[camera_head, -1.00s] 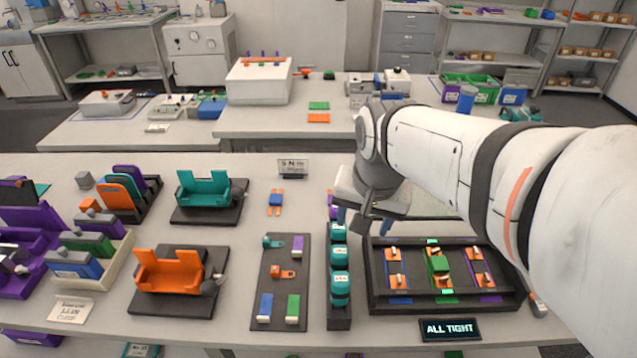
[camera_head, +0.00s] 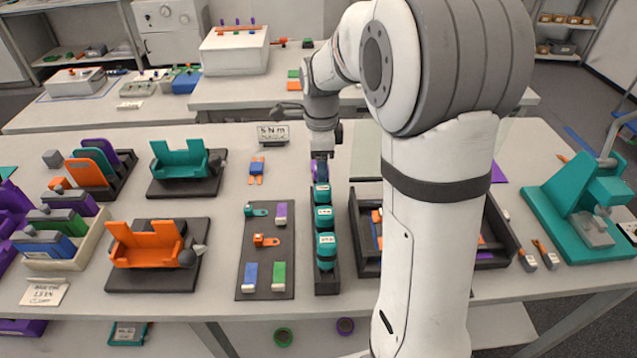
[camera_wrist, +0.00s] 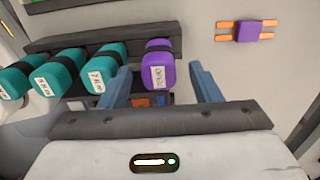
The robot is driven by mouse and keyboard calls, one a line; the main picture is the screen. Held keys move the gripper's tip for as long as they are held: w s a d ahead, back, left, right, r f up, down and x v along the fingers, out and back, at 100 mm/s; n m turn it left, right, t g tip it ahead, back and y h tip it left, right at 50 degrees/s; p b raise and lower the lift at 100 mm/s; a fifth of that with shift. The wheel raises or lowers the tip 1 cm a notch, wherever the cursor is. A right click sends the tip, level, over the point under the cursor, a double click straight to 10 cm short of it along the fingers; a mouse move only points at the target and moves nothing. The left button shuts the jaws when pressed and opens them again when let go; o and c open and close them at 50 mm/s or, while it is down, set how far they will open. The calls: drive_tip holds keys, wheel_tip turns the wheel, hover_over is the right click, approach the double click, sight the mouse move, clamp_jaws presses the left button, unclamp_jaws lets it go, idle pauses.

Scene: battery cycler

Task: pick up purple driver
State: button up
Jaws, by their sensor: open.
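The purple driver (camera_head: 319,172) stands at the far end of a dark rack (camera_head: 327,285), in line with three teal drivers (camera_head: 325,243). In the wrist view the purple driver (camera_wrist: 159,66) has a dark band and a white label, and the teal drivers (camera_wrist: 58,72) are to its left. My gripper (camera_head: 320,156) points down at the far end of the rack. In the wrist view its two blue fingers (camera_wrist: 160,76) are open, one on each side of the purple driver.
A dark tray (camera_head: 363,262) is right of the rack, partly hidden by my arm. A tool board (camera_head: 266,224) is to its left. A purple block with orange prongs (camera_wrist: 247,31) lies beyond the rack. Teal equipment (camera_head: 560,215) is at right.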

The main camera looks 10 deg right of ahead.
wheel_tip(320, 180, down, 5)
drive_tip(key=shift+r, duration=0.1)
clamp_jaws()
idle(0.7)
